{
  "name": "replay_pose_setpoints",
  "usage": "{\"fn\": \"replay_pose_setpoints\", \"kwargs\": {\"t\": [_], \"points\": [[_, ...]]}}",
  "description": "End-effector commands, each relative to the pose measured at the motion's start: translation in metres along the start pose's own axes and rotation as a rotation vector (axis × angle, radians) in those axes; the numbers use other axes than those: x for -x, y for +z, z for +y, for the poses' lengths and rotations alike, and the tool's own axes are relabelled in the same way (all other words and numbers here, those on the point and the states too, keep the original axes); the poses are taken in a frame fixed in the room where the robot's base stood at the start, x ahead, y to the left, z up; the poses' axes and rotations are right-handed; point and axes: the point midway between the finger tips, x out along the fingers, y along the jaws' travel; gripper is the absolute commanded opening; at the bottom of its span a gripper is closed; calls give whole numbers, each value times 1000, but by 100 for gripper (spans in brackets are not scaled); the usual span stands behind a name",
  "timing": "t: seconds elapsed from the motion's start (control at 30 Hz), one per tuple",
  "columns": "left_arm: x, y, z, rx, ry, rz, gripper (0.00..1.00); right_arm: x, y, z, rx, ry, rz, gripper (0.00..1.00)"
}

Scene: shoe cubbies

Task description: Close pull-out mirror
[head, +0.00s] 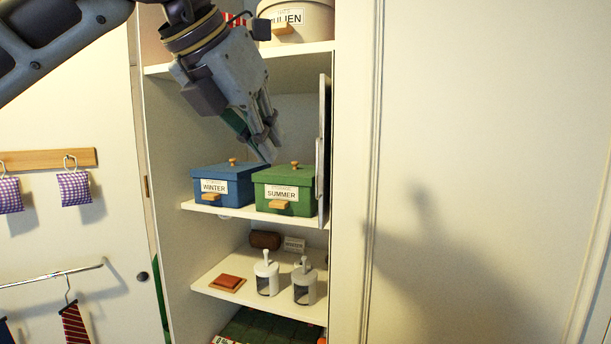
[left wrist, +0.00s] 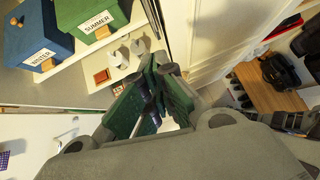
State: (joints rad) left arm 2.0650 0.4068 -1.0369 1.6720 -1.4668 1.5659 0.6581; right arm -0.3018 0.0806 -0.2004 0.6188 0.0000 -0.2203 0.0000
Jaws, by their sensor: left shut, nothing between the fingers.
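The pull-out mirror (head: 323,150) shows in the head view as a thin upright panel, seen almost edge-on along the right inner side of the cabinet. Its front edge stands at about the cabinet's front. My left gripper (head: 266,152) points down in front of the shelves, to the left of the mirror and above the green box in the picture. It is shut and empty, apart from the mirror as far as I can tell. Its fingers also show in the left wrist view (left wrist: 160,85). My right gripper is not in view.
A blue WINTER box (head: 224,184) and a green SUMMER box (head: 286,190) sit on the middle shelf. Two white canisters (head: 266,276) stand on the shelf below. A round bin (head: 297,20) is above. An open door (head: 75,215) with hangers is at left.

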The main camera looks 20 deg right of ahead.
Motion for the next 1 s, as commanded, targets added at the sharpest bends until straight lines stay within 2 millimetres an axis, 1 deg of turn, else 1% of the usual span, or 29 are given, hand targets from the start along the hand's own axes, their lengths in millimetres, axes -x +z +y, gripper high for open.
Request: {"fn": "replay_pose_setpoints", "kwargs": {"t": [0.37,0.57,0.77,1.0], "points": [[0,0,0,-17,-1,0,0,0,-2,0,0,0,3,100],[-5,0,0,-17,-1,1,0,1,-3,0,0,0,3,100],[-20,0,-1,-18,-2,2,0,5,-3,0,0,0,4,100],[-49,0,0,-17,-2,2,0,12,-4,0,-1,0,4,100]]}}
